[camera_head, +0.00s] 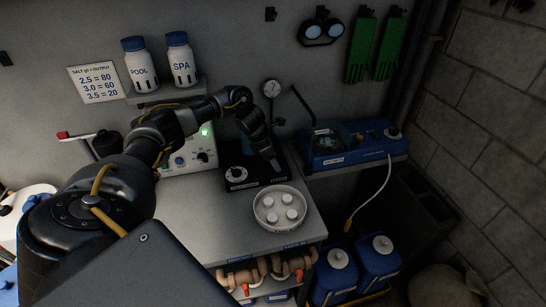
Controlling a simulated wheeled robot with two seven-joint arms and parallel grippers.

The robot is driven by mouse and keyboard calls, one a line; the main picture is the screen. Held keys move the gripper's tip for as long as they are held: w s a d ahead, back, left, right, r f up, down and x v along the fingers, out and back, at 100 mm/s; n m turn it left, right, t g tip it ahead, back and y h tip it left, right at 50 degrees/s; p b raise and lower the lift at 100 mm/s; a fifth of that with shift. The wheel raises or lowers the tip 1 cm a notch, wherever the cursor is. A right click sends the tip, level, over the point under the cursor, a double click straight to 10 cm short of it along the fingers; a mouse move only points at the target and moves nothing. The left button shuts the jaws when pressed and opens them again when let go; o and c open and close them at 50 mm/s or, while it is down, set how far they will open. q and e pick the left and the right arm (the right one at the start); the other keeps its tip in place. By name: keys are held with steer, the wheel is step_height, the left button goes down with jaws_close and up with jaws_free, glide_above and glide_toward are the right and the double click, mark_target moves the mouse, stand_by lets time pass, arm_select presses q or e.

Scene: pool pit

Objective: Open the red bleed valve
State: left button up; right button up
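A red-tipped lever (64,135) shows at the far left, beside a black cylindrical part. Two small red-orange handles also show on the pipework under the counter, a left one (246,289) and a right one (299,276). I cannot tell from this view which of these is the bleed valve. My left gripper (273,163) points down over the black box with a dial, well away from all the red handles. Its fingers are dark and small, so I cannot tell whether they are open. My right gripper is not in view.
A white dish of tablets (280,209) sits on the grey counter (205,235), near the black dial box (240,178). A blue case (352,146) stands on the right shelf. Blue jugs (378,262) stand below right. Bottles (180,60) stand on a wall shelf.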

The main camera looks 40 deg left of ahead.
arm_select(q)
steer(key=shift+f, duration=0.1)
steer(key=shift+c, duration=0.3)
steer(key=c, duration=0.9)
